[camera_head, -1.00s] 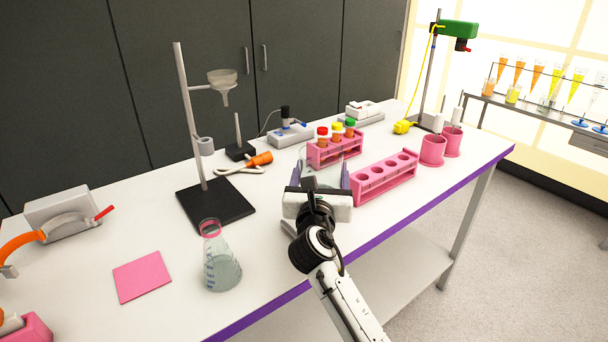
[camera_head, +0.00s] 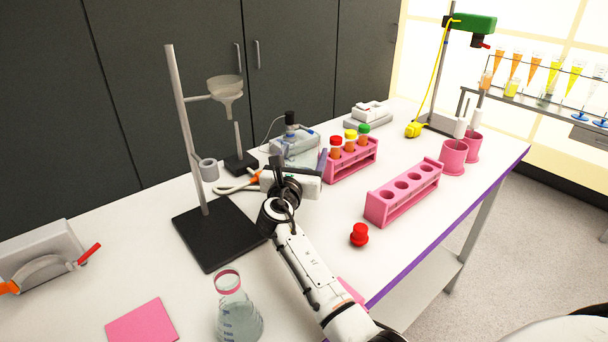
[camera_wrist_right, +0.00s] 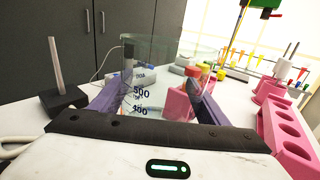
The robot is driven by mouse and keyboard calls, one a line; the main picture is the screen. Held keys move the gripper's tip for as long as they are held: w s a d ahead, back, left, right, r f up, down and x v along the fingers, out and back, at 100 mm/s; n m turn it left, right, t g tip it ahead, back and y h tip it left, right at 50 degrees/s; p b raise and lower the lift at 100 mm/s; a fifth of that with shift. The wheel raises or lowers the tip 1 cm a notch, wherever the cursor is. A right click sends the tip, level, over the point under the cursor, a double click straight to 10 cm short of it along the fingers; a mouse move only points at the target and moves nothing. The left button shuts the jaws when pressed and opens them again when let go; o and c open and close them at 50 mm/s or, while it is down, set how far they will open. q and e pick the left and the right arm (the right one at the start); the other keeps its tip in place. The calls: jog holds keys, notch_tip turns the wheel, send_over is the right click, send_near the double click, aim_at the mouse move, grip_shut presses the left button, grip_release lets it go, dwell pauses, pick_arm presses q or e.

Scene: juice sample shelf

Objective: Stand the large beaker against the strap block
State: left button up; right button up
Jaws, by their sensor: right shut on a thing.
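The large beaker is clear glass with marks such as 500 and fills the middle of the right wrist view (camera_wrist_right: 150,78). My right gripper (camera_head: 297,160) is shut on it, with purple fingers on both sides of the glass. In the head view the beaker is faint and partly hidden behind my gripper, near the small devices at the back. A grey block with a curved front, an orange piece and a red lever, which looks like the strap block (camera_head: 40,252), stands at the far left of the table. My left gripper is out of view.
A ring stand (camera_head: 218,232) with a funnel stands between the grey block and my right gripper. A flask (camera_head: 240,318) and pink mat (camera_head: 142,322) lie front left. Pink racks (camera_head: 404,192) and a red stopper (camera_head: 360,235) are on the right.

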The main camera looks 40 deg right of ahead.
jog(key=shift+f, duration=2.5)
jog(key=shift+b, duration=0.3)
jog(key=shift+f, duration=0.2)
jog(key=o, duration=1.3)
jog(key=shift+c, duration=0.2)
jog(key=shift+r, duration=0.1)
